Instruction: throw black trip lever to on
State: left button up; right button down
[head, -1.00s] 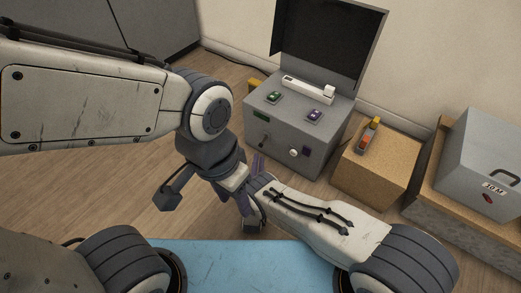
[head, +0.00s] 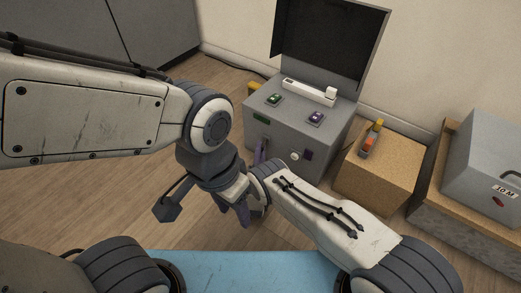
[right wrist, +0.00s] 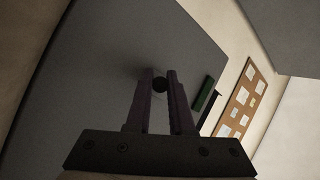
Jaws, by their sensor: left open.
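The grey box (head: 300,125) with its lid raised stands on the floor, and the black trip lever is on its front face. In the right wrist view the lever's round black knob (right wrist: 160,85) sits between my right gripper's fingertips, with both fingers against it. My right gripper (head: 261,150) is at the left part of the box front and hides the lever in the head view. How far the lever is tilted cannot be told. My left gripper (head: 233,213) is open and empty, lower and nearer, apart from the box.
The box front also has a white knob (head: 294,156), a purple part (head: 308,154) and a green label (head: 261,119). Green (head: 274,99) and purple (head: 316,118) switches are on top. A cork-coloured block (head: 380,175) and a grey case (head: 488,160) stand right.

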jog(key=shift+r+p, duration=0.2)
jog(key=shift+p, duration=0.3)
jog(key=r+m+g+p, duration=0.1)
jog(key=g+p, duration=0.1)
jog(key=p, duration=0.2)
jog(key=r+m+g+p, duration=0.1)
jog(key=g+p, duration=0.1)
jog(key=p, duration=0.3)
jog(key=r+m+g+y+p, duration=0.1)
jog(key=g+p, duration=0.2)
jog(key=p, duration=0.2)
jog(key=shift+s+a+r+m, duration=0.1)
jog(key=shift+s+r+m, duration=0.1)
jog(key=shift+m, duration=0.2)
jog(key=shift+w+r+m+g+y+p, duration=0.15)
jog(key=shift+m+g+y+p, duration=0.35)
jog(key=shift+g+p, duration=0.85)
jog(key=c, duration=1.1)
grip_release()
